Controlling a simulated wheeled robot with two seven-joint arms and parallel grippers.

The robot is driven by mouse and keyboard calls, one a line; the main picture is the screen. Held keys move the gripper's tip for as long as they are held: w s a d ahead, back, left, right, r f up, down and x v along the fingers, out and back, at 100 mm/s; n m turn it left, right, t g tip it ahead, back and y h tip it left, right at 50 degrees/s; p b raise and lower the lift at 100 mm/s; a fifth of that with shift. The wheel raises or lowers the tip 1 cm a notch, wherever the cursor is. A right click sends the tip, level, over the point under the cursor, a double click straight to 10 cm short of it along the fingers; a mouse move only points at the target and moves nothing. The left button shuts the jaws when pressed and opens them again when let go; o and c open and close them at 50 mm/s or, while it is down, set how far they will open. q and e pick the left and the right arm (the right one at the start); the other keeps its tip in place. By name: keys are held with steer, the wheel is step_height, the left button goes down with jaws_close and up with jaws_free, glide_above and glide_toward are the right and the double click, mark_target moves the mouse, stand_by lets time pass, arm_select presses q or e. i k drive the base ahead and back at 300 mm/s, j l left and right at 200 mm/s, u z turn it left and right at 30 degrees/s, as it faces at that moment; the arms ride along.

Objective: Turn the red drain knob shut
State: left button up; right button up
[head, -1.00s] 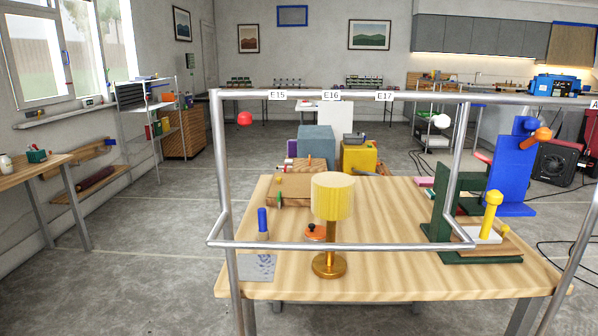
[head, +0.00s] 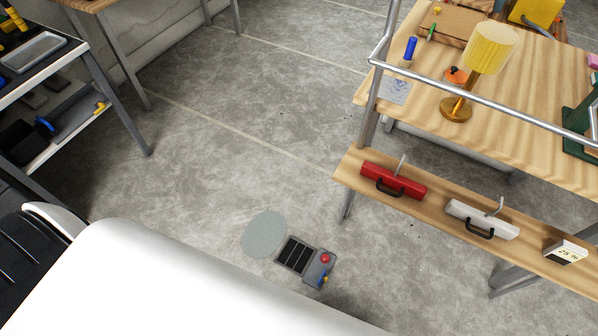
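A small red knob (head: 326,258) sits on top of a grey box (head: 317,268) on the concrete floor, low in the middle of the head view. A small blue and yellow part (head: 323,279) is on the same box. A black slatted drain grate (head: 294,256) lies directly left of the box. A flat grey-green round patch (head: 265,233) lies on the floor beyond the grate. The knob is too small to tell which way it is turned. Neither of my grippers is in view.
A wooden bench shelf (head: 440,200) at right holds a red case (head: 393,181) and a white case (head: 482,218). A table with a yellow lamp (head: 484,50) and a metal rail stands above. A shelf unit (head: 60,120) is at left. Open floor lies between.

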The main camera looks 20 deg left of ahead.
mark_target(324, 259)
steer(key=k+j+u, duration=0.15)
steer(key=k, duration=0.3)
steer(key=k+j+u, duration=0.2)
steer(key=k, duration=0.95)
